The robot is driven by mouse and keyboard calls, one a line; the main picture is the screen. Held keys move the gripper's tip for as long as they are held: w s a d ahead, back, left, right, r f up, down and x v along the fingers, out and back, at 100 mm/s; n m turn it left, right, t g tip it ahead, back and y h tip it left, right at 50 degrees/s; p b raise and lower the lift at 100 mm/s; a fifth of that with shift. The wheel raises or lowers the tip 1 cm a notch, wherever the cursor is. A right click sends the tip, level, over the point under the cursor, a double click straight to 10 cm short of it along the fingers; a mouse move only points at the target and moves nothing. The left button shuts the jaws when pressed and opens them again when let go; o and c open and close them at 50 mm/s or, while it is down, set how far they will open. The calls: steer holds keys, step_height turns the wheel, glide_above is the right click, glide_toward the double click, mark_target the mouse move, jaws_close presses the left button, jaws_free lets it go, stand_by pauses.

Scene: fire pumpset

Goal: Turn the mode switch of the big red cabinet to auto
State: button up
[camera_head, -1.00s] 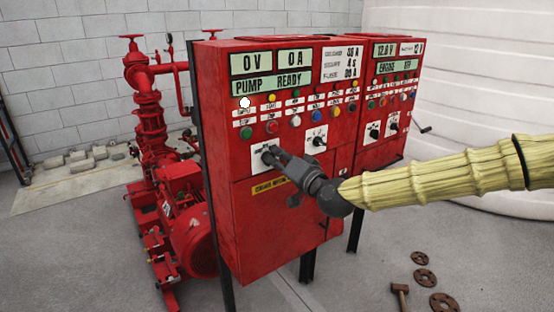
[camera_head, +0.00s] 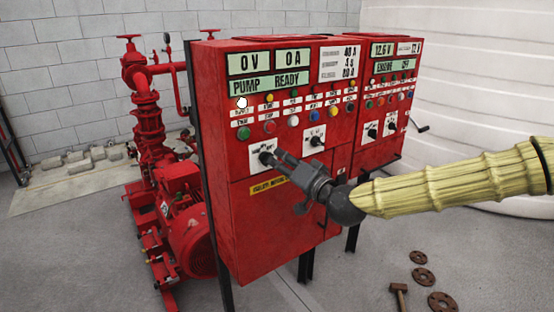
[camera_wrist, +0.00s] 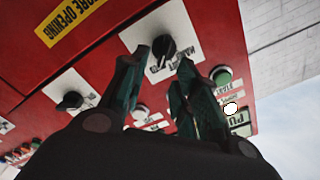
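The big red cabinet (camera_head: 228,215) stands mid-view in the head view, with "PUMP READY" on its display. Its mode switch is a black knob on a white plate, seen upside down in the wrist view (camera_wrist: 163,50). In the head view my gripper (camera_head: 270,157) reaches from the right to that plate (camera_head: 257,151) and covers part of it. In the wrist view my gripper (camera_wrist: 163,62) is open, its two dark green fingers apart with the knob showing between their tips. I cannot tell whether they touch it. The knob's exact setting is too small to read.
A second black switch (camera_head: 316,141) sits right of the mode switch, below rows of coloured buttons. A smaller red cabinet (camera_head: 382,155) adjoins on the right. A red pump (camera_head: 190,230) stands left. A hammer (camera_head: 399,295) and several round wheels lie on the floor.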

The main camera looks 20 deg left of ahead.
steer(key=v, duration=0.8)
steer(key=shift+d, duration=0.3)
steer(key=shift+s+f, duration=0.15)
steer(key=s+d+f+m+g+h, duration=0.15)
steer(key=s+d+f, duration=0.3)
steer(key=f, duration=0.75)
steer(key=s+d+f+g+h+p, duration=0.1)
steer(key=s+d+f+g+h, duration=0.3)
steer(key=f, duration=0.8)
steer(key=s+d+f+h, duration=0.15)
steer(key=s+f, duration=0.45)
steer(key=f, duration=0.7)
steer(key=s+d+f+g+h, duration=0.1)
steer(key=s+d+f+h, duration=0.1)
steer(key=s+d+f, duration=0.2)
steer(key=s+d+f+g+h+p, duration=0.1)
steer(key=s+d+f, duration=0.4)
steer(key=s+d, duration=0.6)
steer(key=s+d+f+g+h, duration=0.3)
steer(key=s+d, duration=0.5)
steer(key=d, duration=0.5)
step_height(320, 180, down, 2)
steer(key=shift+s+f+h, duration=0.15)
steer(key=shift+s+h, duration=0.05)
steer(key=shift+h, duration=0.6)
steer(key=shift+a+m, duration=0.1)
steer(key=shift+m, duration=0.15)
